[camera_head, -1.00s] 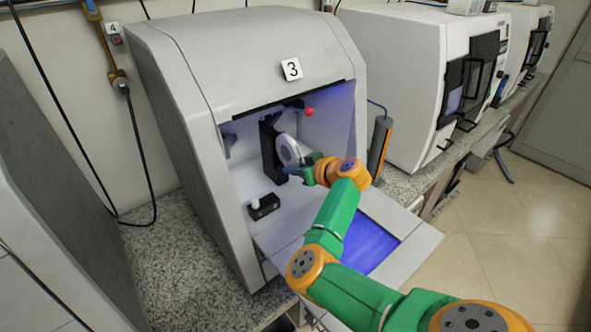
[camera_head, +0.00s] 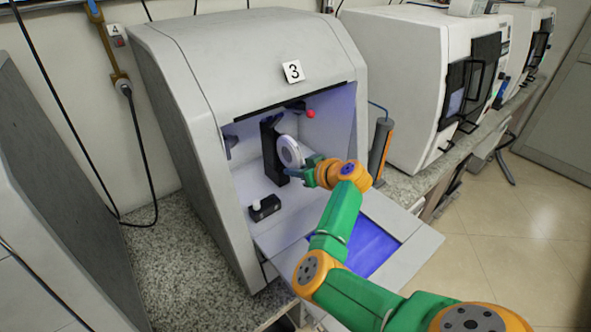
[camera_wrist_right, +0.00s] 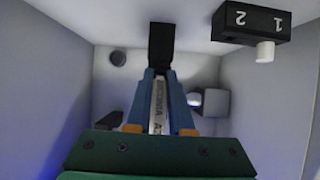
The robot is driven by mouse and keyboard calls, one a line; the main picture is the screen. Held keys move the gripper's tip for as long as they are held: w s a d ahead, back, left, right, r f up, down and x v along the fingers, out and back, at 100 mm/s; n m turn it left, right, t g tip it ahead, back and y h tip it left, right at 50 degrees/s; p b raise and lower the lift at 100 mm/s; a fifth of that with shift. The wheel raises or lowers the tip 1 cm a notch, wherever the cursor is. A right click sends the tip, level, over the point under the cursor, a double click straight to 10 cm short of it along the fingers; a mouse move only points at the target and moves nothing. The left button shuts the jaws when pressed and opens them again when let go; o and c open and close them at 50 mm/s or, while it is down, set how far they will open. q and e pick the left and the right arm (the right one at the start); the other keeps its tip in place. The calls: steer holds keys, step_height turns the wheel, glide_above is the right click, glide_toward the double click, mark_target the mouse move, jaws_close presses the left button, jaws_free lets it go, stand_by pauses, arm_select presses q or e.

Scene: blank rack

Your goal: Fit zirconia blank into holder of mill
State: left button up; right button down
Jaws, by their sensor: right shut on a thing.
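The white zirconia blank (camera_head: 289,151) is a disc standing on edge inside the open mill (camera_head: 240,60) marked 3. My right gripper (camera_head: 301,168) is shut on its near edge. In the right wrist view the blank (camera_wrist_right: 157,98) shows edge-on with lettering between the two blue fingers (camera_wrist_right: 158,95). The black holder (camera_head: 268,150) stands upright just left of the blank; in the wrist view the holder (camera_wrist_right: 161,45) lies straight past the blank's far end. I cannot tell whether blank and holder touch. My left gripper is not in view.
A black block with a white knob (camera_head: 264,207) sits on the chamber floor; in the wrist view it (camera_wrist_right: 251,23) carries the marks 1 and 2. A red ball (camera_head: 310,113) hangs near the chamber top. The lowered door (camera_head: 415,247) lies under my arm.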

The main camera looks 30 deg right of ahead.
steer(key=shift+b+x, duration=0.7)
steer(key=shift+x, duration=0.2)
steer(key=c, duration=0.7)
jaws_free()
steer(key=shift+r, duration=0.25)
steer(key=shift+b+v, duration=0.6)
steer(key=shift+v, duration=2.95)
